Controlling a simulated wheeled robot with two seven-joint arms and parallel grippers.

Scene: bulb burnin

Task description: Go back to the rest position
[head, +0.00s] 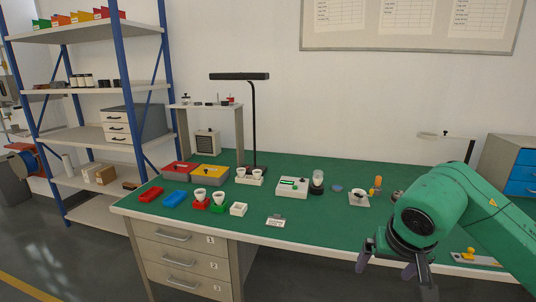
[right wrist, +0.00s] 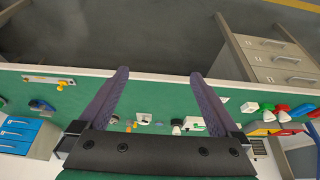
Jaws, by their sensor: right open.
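My right gripper (head: 395,270) hangs at the front right of the workbench in the head view, fingers pointing down. In the right wrist view its two purple-grey fingers (right wrist: 160,85) are spread apart with nothing between them. The green bench top (head: 330,215) lies beyond it and appears upside down in the wrist view. My left gripper does not show in either view.
A shelf rack (head: 95,90) stands left.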

